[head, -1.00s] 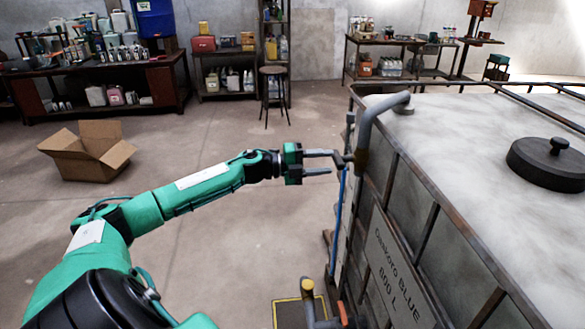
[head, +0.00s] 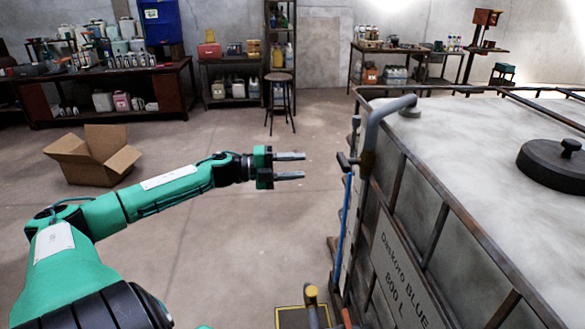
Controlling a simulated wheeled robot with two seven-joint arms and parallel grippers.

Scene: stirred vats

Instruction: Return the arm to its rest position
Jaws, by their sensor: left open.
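My left gripper (head: 290,166) is open and empty, its two fingers pointing right. My green left arm reaches in from the lower left. The gripper is apart from the large vat (head: 388,255), with a gap of floor showing between the fingertips and the vat's pipe (head: 372,135). A dark handle (head: 346,160) sits on the pipe at the vat's near left corner, above a blue rod (head: 343,218). The vat bears the label "Daskoro BLUE 800 L". My right gripper is not in view.
An open cardboard box (head: 93,157) lies on the floor at left, behind my arm. A yellow-topped post (head: 311,292) stands at the bottom middle, near the vat. A black lid (head: 553,164) sits on the vat top. A stool (head: 280,92) and loaded benches stand at the back.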

